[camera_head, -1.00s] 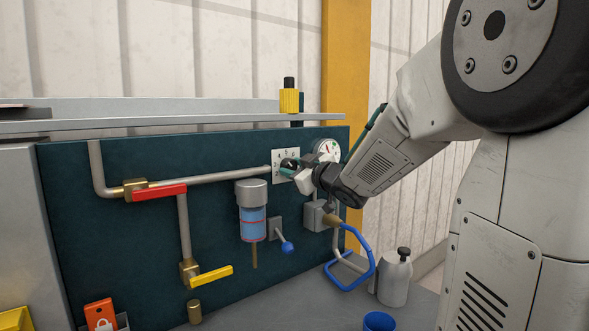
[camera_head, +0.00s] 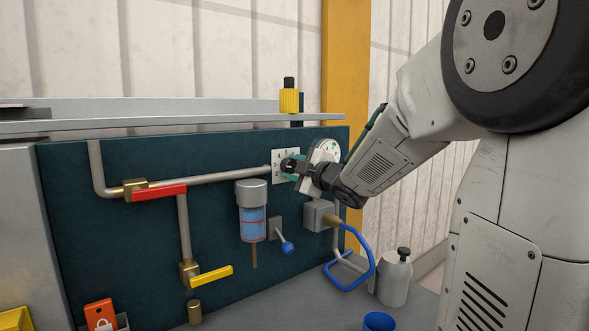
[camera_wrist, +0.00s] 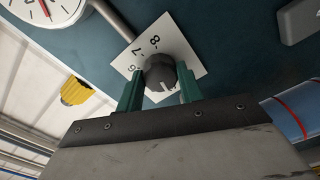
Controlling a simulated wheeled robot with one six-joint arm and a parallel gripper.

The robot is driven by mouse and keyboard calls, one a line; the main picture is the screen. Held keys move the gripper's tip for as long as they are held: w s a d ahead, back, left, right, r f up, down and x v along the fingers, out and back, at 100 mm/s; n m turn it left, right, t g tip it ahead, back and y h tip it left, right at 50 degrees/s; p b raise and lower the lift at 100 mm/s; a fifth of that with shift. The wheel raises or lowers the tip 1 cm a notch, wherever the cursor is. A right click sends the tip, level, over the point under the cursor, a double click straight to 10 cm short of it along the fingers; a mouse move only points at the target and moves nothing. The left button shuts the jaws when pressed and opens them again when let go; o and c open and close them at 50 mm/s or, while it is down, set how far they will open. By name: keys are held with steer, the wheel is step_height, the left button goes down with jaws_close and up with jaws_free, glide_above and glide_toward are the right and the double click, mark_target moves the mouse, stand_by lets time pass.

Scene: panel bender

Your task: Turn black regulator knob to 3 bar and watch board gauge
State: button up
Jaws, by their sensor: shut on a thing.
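The black regulator knob (camera_wrist: 162,76) sits on a white numbered scale plate (camera_wrist: 185,57) on the dark board. My gripper (camera_wrist: 160,90) is shut on the knob, with one green finger on each side of it. A white line on the knob shows in the wrist view. In the head view my gripper (camera_head: 296,170) covers most of the knob. The board gauge (camera_head: 326,151) is partly hidden by my gripper; its dial (camera_wrist: 44,8) is cut off in the wrist view, with a red needle.
A red lever valve (camera_head: 158,192), a yellow lever valve (camera_head: 211,276) and a blue-bowled filter (camera_head: 252,216) are on the board (camera_head: 100,240). A blue-tipped lever (camera_head: 287,246), a blue hose loop (camera_head: 350,284) and a grey bottle (camera_head: 396,278) are below my gripper.

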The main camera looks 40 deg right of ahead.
steer(key=shift+f, duration=0.1)
stand_by(0.3)
steer(key=o, duration=1)
steer(key=s, duration=0.7)
steer(key=shift+s+d, duration=0.15)
steer(key=shift+s, duration=0.25)
